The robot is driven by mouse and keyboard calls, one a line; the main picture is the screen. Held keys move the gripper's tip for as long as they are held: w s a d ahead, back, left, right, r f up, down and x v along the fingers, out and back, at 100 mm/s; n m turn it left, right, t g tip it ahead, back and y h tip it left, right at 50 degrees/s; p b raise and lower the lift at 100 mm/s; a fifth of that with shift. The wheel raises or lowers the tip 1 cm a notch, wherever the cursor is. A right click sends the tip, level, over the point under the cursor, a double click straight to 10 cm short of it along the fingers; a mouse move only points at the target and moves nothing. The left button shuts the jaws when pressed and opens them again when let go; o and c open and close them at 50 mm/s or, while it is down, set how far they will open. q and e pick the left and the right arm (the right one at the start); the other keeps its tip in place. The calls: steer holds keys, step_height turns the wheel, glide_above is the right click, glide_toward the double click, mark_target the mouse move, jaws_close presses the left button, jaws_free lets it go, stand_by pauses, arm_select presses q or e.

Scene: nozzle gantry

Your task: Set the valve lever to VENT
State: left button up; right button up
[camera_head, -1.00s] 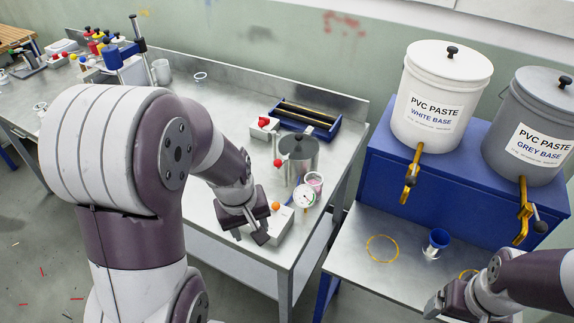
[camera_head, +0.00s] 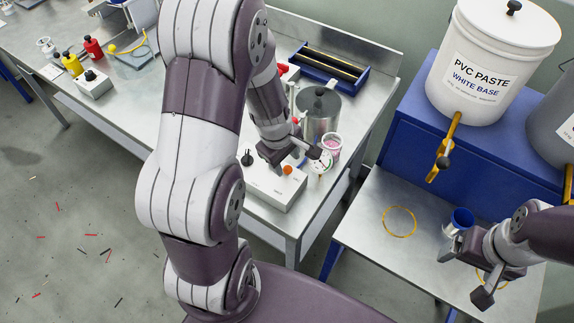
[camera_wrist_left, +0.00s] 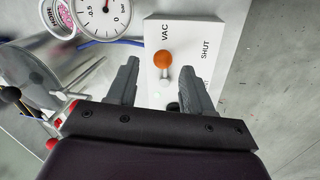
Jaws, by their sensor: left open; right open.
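The valve box (camera_head: 280,187) is a pale block on the steel bench; in the left wrist view (camera_wrist_left: 195,45) it bears the words VAC, SHUT and a third label partly hidden by a finger. The lever's orange knob (camera_wrist_left: 163,60) sits close below VAC, on a short pale stem; it also shows in the head view (camera_head: 287,169). My left gripper (camera_head: 293,157) is open just above the box. In the wrist view its fingertips (camera_wrist_left: 159,67) lie either side of the knob and stem, with no visible grip. My right gripper (camera_head: 463,272) is open over the right-hand table.
A round gauge (camera_wrist_left: 103,14), a pink-filled cup (camera_head: 331,146) and a steel pot (camera_head: 318,112) stand close beside the box. A yellow ring (camera_head: 399,221) lies on the right table.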

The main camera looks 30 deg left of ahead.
arm_select(q)
steer(key=shift+d+f+b, duration=0.2)
steer(key=shift+f+b, duration=0.15)
steer(key=shift+f, duration=0.9)
steer(key=shift+w, duration=0.1)
steer(key=shift+c, duration=0.7)
jaws_close()
